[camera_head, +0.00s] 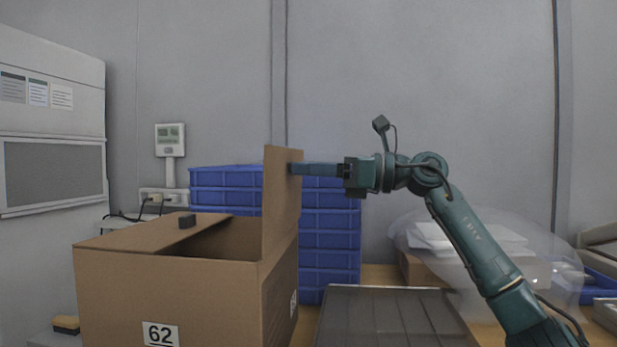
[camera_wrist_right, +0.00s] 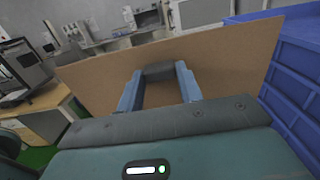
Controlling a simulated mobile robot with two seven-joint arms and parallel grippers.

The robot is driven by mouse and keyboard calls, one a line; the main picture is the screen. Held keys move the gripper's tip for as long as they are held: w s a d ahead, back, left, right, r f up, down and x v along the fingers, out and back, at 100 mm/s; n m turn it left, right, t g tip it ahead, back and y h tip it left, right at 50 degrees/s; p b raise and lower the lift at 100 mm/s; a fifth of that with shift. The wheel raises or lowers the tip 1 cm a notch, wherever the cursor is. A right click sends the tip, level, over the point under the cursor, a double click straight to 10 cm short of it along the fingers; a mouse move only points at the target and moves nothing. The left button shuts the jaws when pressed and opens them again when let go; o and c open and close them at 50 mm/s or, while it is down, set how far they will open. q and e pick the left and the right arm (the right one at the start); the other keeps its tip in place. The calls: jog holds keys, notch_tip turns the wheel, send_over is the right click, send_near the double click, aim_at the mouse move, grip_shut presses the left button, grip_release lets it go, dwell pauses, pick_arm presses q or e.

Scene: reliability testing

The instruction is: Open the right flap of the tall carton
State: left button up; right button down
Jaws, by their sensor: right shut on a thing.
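The tall carton (camera_head: 200,295), brown cardboard with a "62" label, stands at the front left. Its left flap (camera_head: 140,234) slopes low across the left of the opening and bears a dark block (camera_head: 187,220). Its right flap (camera_head: 280,205) stands nearly upright on the right edge; it also fills much of the right wrist view (camera_wrist_right: 225,60). My right gripper (camera_head: 297,168) reaches in from the right to the upper part of this flap. In the right wrist view its two fingers are shut on a dark block (camera_wrist_right: 158,71) at the flap's face. My left gripper is out of view.
Stacked blue crates (camera_head: 330,240) stand close behind the carton. A dark ribbed tray (camera_head: 390,315) lies right of the carton. A low cardboard box (camera_head: 415,270) with white items under a clear cover sits further right.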

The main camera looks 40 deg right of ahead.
jog(key=c, duration=0.9)
grip_release()
pick_arm(q)
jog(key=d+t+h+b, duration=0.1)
jog(key=b, duration=0.3)
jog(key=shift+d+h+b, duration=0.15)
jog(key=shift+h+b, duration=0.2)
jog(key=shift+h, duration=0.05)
pick_arm(e)
jog(key=v, duration=1.3)
